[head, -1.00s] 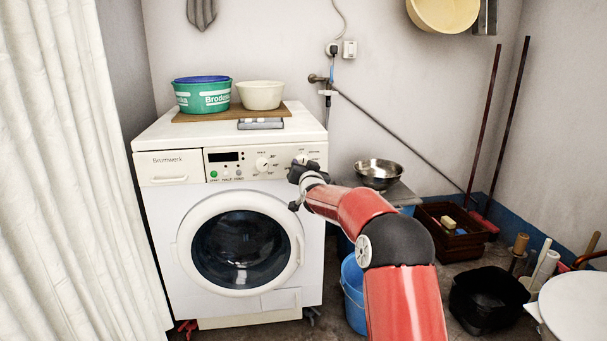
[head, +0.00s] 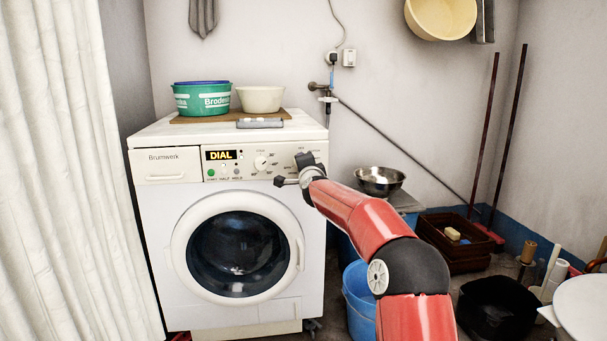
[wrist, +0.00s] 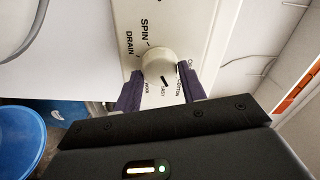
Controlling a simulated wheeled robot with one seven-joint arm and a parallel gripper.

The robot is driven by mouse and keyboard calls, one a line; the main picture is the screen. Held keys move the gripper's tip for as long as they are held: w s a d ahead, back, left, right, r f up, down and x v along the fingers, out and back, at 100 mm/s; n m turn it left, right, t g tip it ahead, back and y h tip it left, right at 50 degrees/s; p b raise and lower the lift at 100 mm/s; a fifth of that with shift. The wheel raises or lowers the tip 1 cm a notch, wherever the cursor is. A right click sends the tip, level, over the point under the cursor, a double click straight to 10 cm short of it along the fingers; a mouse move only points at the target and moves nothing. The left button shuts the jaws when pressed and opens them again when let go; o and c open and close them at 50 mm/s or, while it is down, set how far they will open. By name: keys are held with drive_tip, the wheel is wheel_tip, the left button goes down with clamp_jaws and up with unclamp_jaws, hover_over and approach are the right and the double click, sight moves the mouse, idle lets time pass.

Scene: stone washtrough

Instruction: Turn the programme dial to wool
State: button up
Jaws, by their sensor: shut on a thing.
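The programme dial (wrist: 157,63) is a round cream knob on the washing machine's control panel, with a dark pointer mark on its lower edge in the wrist view. My gripper (wrist: 157,80) is shut on it, one dark finger on each side. SPIN and DRAIN are readable at its upper left and COTTON, partly covered, at its right. The small words below are too small or covered to read surely, so the setting is unclear. In the head view my gripper (head: 303,163) hides the dial at the panel's right end. The machine's display (head: 220,155) reads DIAL.
The white washing machine (head: 165,215) has its round door shut. A second knob (head: 261,162) sits left of my gripper. A green tub (head: 203,101) and cream bowl (head: 261,99) stand on top. A metal bowl (head: 380,181) and blue bucket (head: 357,295) are right of the machine.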

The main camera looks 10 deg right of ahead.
drive_tip(key=m+b, duration=0.3)
drive_tip(key=m, duration=0.8)
drive_tip(key=shift+a+r, duration=0.1)
drive_tip(key=shift+a, duration=0.05)
drive_tip(key=shift+m, duration=0.3)
drive_tip(key=o, duration=1)
drive_tip(key=s+b, duration=0.2)
drive_tip(key=s, duration=0.5)
drive_tip(key=shift+s+b, duration=0.3)
